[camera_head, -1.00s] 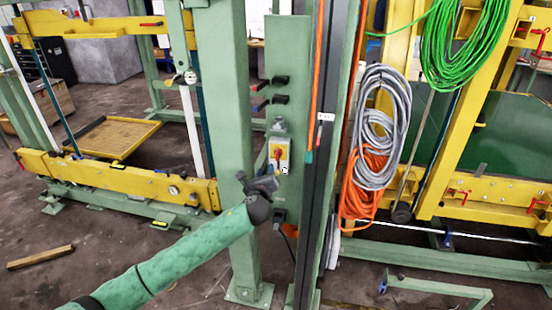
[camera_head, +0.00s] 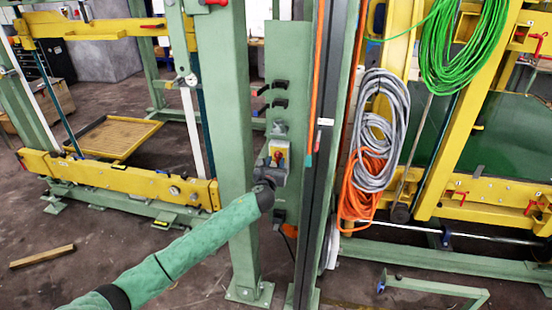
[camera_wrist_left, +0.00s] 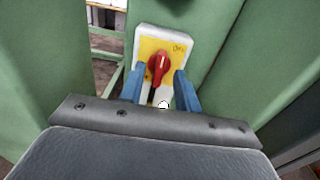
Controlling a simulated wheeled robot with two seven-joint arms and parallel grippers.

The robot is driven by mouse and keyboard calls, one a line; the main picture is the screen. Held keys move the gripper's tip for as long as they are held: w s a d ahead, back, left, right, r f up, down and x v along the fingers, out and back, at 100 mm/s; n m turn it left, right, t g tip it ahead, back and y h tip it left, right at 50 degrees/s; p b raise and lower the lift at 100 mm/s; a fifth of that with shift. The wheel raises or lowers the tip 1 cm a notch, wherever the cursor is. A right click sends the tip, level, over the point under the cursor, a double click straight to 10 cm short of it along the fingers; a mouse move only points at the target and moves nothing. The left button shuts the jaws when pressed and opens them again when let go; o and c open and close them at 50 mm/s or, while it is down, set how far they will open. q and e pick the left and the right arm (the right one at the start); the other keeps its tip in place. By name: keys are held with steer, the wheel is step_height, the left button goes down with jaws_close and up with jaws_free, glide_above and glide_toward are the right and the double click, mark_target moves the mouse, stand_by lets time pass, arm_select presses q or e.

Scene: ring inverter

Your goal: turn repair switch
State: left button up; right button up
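The repair switch is a red rotary knob (camera_wrist_left: 158,65) on a yellow plate (camera_wrist_left: 178,50) with a white housing, fixed to a green panel. In the head view the switch (camera_head: 278,154) shows just above my left gripper (camera_head: 270,177). In the left wrist view my left gripper (camera_wrist_left: 160,88) has its two blue fingers apart, one on each side of the lower part of the switch box. The knob stands between and slightly beyond the fingertips; I see no contact with it. My right gripper is not in view.
Green posts (camera_head: 232,140) stand left of the switch. Black hooks (camera_head: 279,94) stick out of the panel above it. An orange cable, a grey cable coil (camera_head: 378,130) and a green coil (camera_head: 465,40) hang to the right.

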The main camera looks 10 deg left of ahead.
arm_select(q)
steer(key=shift+w, duration=0.7)
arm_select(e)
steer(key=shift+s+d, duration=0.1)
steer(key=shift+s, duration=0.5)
arm_select(q)
jaws_close()
